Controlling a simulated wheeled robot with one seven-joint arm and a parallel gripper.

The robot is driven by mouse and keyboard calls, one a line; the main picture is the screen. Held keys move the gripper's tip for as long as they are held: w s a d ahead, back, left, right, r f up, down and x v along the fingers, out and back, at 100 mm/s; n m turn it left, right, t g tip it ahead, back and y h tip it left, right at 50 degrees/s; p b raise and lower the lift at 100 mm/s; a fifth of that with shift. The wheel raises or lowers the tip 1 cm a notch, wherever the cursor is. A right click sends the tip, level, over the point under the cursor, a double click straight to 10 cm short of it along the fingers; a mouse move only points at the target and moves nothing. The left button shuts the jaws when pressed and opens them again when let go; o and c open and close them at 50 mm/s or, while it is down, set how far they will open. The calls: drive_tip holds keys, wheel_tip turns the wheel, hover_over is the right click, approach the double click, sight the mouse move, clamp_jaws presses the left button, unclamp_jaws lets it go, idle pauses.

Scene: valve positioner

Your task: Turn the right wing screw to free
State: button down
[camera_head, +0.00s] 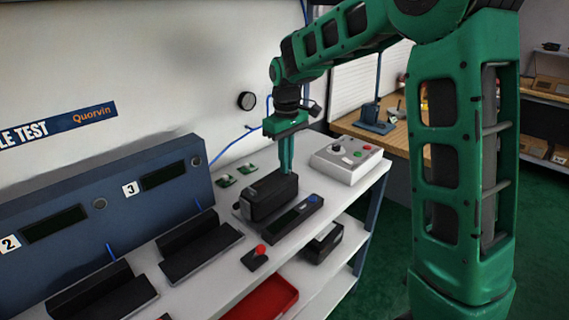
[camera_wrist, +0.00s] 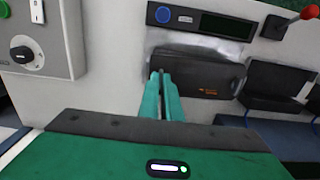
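A black box-shaped device (camera_head: 270,197), which looks like the valve positioner, sits on the light bench top. It also shows in the wrist view (camera_wrist: 210,77), with small orange lettering. My gripper (camera_head: 287,172) points down at the right end of this device in the head view. In the wrist view my gripper's green fingers (camera_wrist: 161,76) are close together, with the tips at the device's left end. I cannot make out a wing screw; the fingertips may hide it. I cannot tell whether the fingers grip anything or touch the device.
A low dark unit with a display and blue button (camera_head: 300,212) lies in front of the device. A grey control box (camera_head: 346,159) stands to the right. A red-knobbed switch (camera_head: 257,255) and a blue panel (camera_head: 110,205) are to the left. A red tray (camera_head: 262,300) is below.

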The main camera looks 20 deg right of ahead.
idle(0.5)
drive_tip(key=c, duration=2)
unclamp_jaws()
wheel_tip(320, 180, up, 11)
drive_tip(key=shift+f, duration=0.15)
